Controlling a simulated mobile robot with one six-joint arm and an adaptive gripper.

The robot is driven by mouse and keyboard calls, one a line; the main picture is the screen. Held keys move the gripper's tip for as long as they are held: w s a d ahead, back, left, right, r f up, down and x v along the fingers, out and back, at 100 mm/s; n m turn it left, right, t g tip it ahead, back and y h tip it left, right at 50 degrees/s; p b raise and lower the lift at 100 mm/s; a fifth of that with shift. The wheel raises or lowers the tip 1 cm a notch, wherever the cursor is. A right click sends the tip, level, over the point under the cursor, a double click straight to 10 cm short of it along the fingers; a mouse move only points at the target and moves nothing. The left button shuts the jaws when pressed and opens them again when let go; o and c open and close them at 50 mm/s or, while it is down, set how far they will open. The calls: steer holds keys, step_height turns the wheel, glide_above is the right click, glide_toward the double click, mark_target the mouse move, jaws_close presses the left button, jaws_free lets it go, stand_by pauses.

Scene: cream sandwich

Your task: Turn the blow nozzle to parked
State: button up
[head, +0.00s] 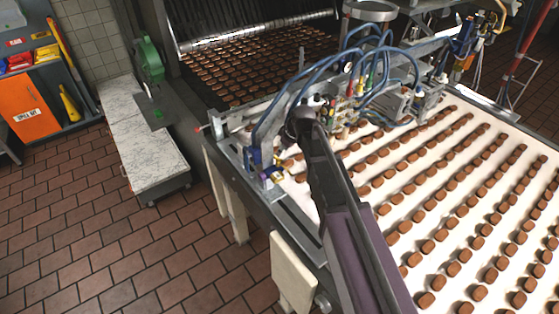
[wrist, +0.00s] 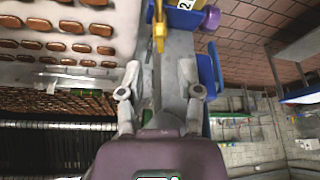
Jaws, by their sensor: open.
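My gripper (wrist: 160,68) is open, its two fingers spread on either side of a grey metal bar, with nothing held between them. A slim yellow piece (wrist: 158,32) stands just beyond the fingertips, beside a blue block with a yellow label reading 2 and a purple knob (wrist: 210,18). I cannot tell for sure which of these is the blow nozzle, nor how it is turned. In the head view a blue, purple and yellow assembly (head: 268,168) sits at the belt's left edge. My arm reaches to the hose cluster there, and the fingertips are hard to make out.
Blue hoses (head: 345,62) and fittings crowd the crossbar over the white belt (head: 405,172), which carries rows of brown biscuits. A blue part (wrist: 215,72) stands close to my right finger in the wrist view. A marble-topped bench (head: 143,150) stands left; the tiled floor is clear.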

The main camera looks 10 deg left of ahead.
steer(key=shift+b+x, duration=1.75)
steer(key=shift+x, duration=0.45)
jaws_close()
